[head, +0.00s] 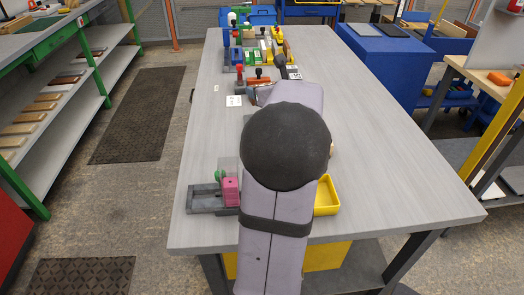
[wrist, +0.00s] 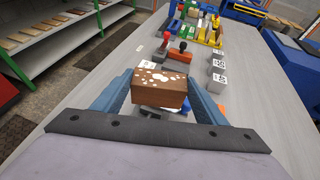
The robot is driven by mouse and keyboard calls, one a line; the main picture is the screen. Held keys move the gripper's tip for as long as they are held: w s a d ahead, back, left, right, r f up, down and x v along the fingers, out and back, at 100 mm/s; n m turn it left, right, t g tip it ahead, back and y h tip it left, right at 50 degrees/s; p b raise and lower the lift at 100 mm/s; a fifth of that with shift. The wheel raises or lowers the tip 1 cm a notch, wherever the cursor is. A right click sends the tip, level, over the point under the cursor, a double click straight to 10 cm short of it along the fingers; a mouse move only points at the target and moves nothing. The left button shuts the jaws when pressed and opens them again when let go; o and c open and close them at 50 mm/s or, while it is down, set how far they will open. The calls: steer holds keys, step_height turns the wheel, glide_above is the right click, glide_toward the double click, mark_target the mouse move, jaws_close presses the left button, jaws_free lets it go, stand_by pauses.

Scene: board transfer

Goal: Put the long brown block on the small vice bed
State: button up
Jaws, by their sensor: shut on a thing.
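The brown block (wrist: 165,99), with white spots on its top, lies across between the two blue fingers of my gripper (wrist: 158,92) in the wrist view. My gripper is shut on it. In the head view my own arm hides the gripper and the block. Beyond the block, a small grey bed (wrist: 178,57) with red-topped and dark-topped handles stands on the table; a red-topped handle (head: 240,70) shows there in the head view. I cannot tell for certain that this is the small vice bed. What lies directly under the block is mostly hidden.
A grey fixture (head: 206,199) with a pink block (head: 231,191) stands at the near left of the table (head: 390,180). A yellow tray (head: 327,196) is right of my arm. Several coloured fixtures crowd the far end. The table's right side is clear.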

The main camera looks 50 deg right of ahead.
steer(key=w+a+r+n+y+b, duration=0.1)
steer(key=w+a+r+b, duration=0.1)
steer(key=w+a+b, duration=0.35)
steer(key=s+d+f+m+g+h+p, duration=0.1)
steer(key=s+f+m+g+h, duration=0.1)
steer(key=s, duration=0.5)
steer(key=shift+s+f+m+h+p, duration=0.3)
steer(key=shift+f+m+h, duration=0.4)
steer(key=shift+f+m, duration=0.3)
steer(key=shift+d+f, duration=0.1)
steer(key=shift+f, duration=0.1)
step_height(320, 180, down, 10)
steer(key=b, duration=0.8)
steer(key=shift+f+b, duration=0.15)
steer(key=shift+b, duration=0.25)
steer(key=o, duration=1.1)
